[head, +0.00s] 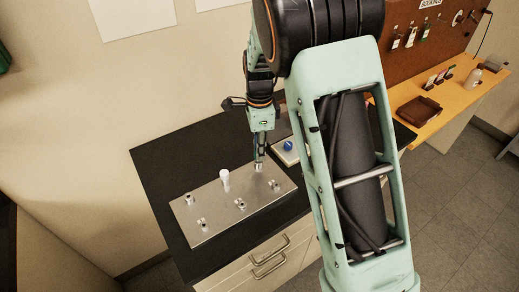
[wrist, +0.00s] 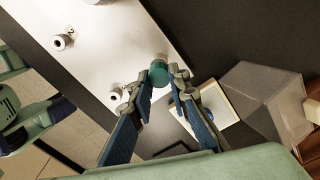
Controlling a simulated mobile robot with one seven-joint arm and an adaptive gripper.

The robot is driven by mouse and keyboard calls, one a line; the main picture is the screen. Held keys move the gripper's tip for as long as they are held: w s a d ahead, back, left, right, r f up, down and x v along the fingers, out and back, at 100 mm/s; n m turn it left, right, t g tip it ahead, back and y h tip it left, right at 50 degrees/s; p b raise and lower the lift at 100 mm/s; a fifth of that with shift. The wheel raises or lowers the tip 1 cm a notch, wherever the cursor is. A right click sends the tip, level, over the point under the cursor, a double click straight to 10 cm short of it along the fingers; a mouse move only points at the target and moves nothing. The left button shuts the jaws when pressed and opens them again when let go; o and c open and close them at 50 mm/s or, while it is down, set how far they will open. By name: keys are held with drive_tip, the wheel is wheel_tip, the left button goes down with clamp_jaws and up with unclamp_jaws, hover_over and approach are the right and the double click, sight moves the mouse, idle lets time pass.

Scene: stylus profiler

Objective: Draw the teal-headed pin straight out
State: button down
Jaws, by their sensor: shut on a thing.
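The teal-headed pin (wrist: 159,73) shows in the wrist view between the two fingertips of my gripper (wrist: 160,78), which is shut on its head. The metal plate (head: 218,215) lies on the dark bench top, and its pale face also shows in the wrist view (wrist: 110,45). In the head view my gripper (head: 259,160) points down over the plate's far right corner, just above a fitting there. The pin's shank is hidden, so I cannot tell how deep it sits.
A white-headed pin (head: 225,181) stands upright on the plate, with several small metal fittings (head: 240,204) around it. A light box with a blue knob (head: 288,146) sits close behind my gripper to the right. The dark bench top (head: 165,160) is bare at the left.

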drive_tip(key=shift+r+p, duration=1.4)
drive_tip(key=shift+r, duration=0.65)
wheel_tip(320, 180, up, 3)
drive_tip(key=shift+r+p, duration=0.1)
drive_tip(key=shift+p, duration=1.1)
drive_tip(key=shift+r, duration=0.9)
